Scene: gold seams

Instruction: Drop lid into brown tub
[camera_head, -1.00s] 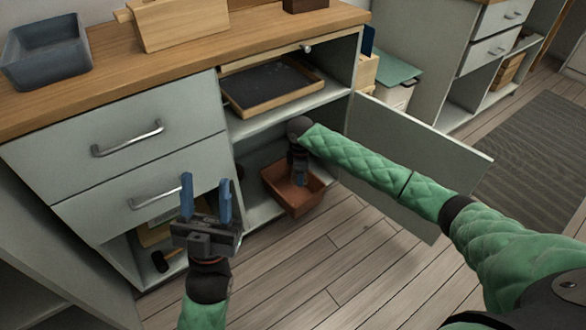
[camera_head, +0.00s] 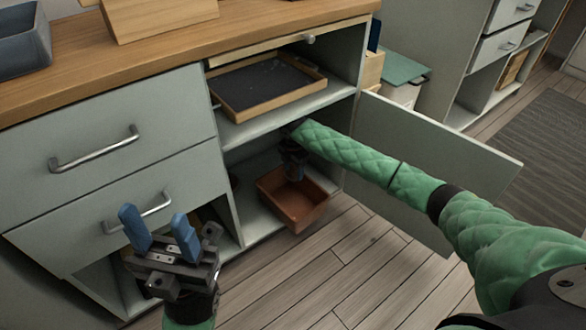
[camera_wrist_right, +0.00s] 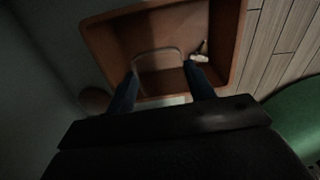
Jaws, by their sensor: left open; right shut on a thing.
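The brown tub (camera_head: 305,215) stands on the cabinet's bottom shelf, its front end near the floor edge. It also fills the upper part of the right wrist view (camera_wrist_right: 239,45). My right gripper (camera_head: 294,174) points down into the tub's back part. In the right wrist view, its blue fingers (camera_wrist_right: 160,72) are shut on a thin, see-through piece with a rounded outline, apparently the lid (camera_wrist_right: 158,58). Its lower part is hard to make out. My left gripper (camera_head: 154,216) is open and empty, in front of the drawers.
A small pale object (camera_wrist_right: 201,52) lies in the tub. A shelf with a dark-bottomed wooden tray (camera_head: 262,88) is above my right gripper. The open cabinet door (camera_head: 425,165) stands beyond my right arm. A dark round thing (camera_wrist_right: 95,99) sits beside the tub.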

